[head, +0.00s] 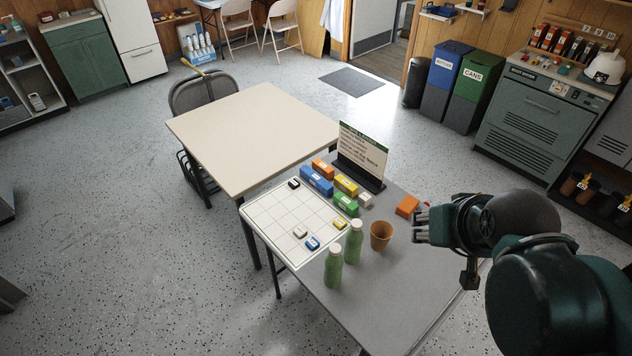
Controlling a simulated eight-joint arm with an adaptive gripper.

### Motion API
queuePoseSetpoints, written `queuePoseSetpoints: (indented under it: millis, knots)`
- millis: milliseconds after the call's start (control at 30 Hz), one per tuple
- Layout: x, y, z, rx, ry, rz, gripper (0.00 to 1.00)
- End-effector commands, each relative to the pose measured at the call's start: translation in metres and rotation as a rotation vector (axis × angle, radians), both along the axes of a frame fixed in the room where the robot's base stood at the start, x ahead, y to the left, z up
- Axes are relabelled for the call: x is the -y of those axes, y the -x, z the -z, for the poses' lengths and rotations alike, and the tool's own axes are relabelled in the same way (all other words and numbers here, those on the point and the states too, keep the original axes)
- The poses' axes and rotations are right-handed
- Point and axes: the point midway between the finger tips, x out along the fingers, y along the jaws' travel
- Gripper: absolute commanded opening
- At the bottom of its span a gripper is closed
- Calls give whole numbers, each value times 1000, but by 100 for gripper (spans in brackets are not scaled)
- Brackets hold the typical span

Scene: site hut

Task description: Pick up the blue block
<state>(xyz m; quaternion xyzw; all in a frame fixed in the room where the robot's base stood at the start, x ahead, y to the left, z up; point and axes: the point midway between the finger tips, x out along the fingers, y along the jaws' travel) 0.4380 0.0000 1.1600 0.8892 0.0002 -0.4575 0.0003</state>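A long blue block (316,182) with a pale label lies near the back edge of the white gridded board (262,222), among orange (322,168), yellow (346,186) and green (346,204) labelled blocks. A smaller blue piece (312,243) with a pale top lies on the front right part of the board. My gripper (419,226) is at the right, over the grey table (372,303), with its fingers toward the left. It is well apart from both blue things. Nothing shows held in it, and its finger gap is too small to make out.
Two green bottles (333,268) (354,243) and a brown cup (381,236) stand between my gripper and the board. An orange block (407,206) lies close behind my gripper. A sign (362,155) stands behind the blocks. The beige table (252,135) is clear.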

Motion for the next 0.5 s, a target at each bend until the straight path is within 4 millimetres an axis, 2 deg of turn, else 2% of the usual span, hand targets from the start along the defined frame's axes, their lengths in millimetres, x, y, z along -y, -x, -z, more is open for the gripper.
queuePoseSetpoints:
  millis: [267,500]
  knots:
    - [-3,-14,-8,-14,7,-18,32]
    - [-10,-42,-21,-47,21,-54,32]
